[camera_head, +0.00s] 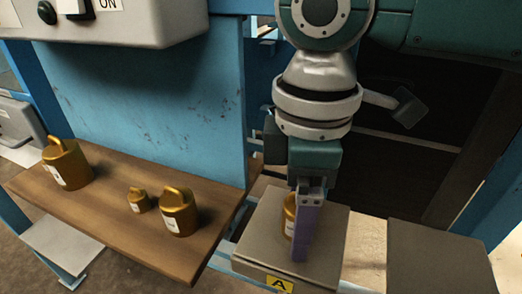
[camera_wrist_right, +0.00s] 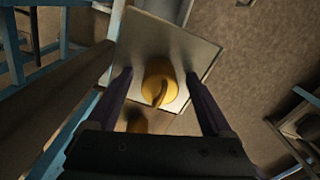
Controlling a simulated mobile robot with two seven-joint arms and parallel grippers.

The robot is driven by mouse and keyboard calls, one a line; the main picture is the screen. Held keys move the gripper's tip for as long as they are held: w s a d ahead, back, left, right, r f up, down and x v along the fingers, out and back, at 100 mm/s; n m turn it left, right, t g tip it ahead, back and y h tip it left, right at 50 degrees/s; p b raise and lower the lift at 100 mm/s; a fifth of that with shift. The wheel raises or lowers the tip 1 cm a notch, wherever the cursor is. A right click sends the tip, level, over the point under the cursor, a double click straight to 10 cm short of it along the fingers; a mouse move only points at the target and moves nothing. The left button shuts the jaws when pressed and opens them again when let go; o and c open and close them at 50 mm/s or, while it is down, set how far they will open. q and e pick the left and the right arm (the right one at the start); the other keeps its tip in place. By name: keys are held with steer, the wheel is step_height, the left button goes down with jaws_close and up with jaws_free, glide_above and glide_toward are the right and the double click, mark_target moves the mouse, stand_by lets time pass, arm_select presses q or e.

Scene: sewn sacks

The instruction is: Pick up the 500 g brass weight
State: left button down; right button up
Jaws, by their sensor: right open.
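A brass weight (camera_head: 289,217) with a pale label stands on the grey weighing plate (camera_head: 258,222) marked A, partly hidden by my right gripper (camera_head: 303,245). In the right wrist view this weight (camera_wrist_right: 158,82) and its loop handle lie between the two fingers of my open right gripper (camera_wrist_right: 159,76), with space on both sides. On the wooden shelf (camera_head: 120,220) stand a large brass weight (camera_head: 67,168), a tiny one (camera_head: 138,201) and a medium one (camera_head: 178,215). Their labels are too small to read, so I cannot tell which is 500 g. My left gripper is out of view.
A blue panel (camera_head: 150,105) rises behind the shelf, with a grey control box (camera_head: 125,28) marked ON above. A second grey plate (camera_head: 435,258) is at the right. A pale plate (camera_head: 62,243) sits low at the left. A dark opening lies behind my right arm.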

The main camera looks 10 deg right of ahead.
jaws_close()
stand_by(0.6)
stand_by(0.3)
